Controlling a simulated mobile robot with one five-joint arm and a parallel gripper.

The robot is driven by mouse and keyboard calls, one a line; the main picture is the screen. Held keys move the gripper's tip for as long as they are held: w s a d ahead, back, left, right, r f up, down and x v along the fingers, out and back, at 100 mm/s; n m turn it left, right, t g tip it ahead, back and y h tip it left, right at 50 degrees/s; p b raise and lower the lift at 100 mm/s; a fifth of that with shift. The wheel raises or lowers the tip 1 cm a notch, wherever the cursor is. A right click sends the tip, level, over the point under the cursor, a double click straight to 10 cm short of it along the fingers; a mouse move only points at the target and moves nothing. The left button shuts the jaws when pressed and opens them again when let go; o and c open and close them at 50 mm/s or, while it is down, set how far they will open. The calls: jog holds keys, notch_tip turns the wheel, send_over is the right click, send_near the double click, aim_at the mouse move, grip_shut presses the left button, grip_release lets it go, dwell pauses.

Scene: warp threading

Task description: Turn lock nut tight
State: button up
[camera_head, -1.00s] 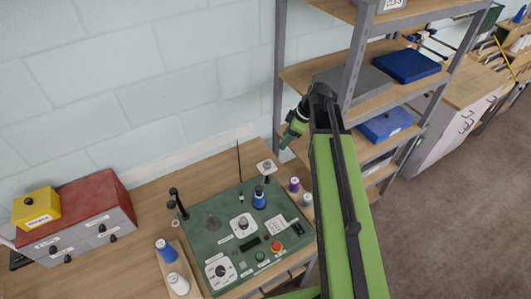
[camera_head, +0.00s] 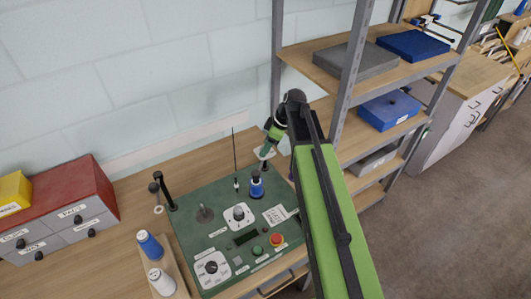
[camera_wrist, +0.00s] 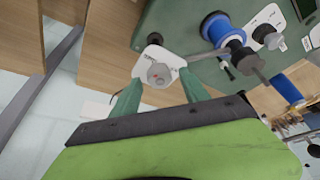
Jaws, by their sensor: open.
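A grey round knob-like nut (camera_wrist: 158,75) stands on a small white plate (camera_wrist: 150,58) at the corner of the green panel (camera_head: 205,230). I take it to be the lock nut; no label on it is readable. My gripper (camera_wrist: 160,84) is open, with its two green fingers reaching to either side of the nut in the wrist view. I cannot tell whether they touch it. In the head view my gripper (camera_head: 265,153) is over the panel's back right corner, and it and my arm largely hide the nut.
A blue spool (camera_head: 256,187) stands on the panel close to my gripper, with a thin upright rod (camera_head: 234,155) beside it. A dial, a red button (camera_head: 277,240) and a green button sit nearer the front. Metal shelving (camera_head: 341,100) rises close to the right.

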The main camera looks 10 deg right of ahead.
jog(key=shift+f, duration=0.1)
jog(key=shift+c, duration=0.4)
grip_shut()
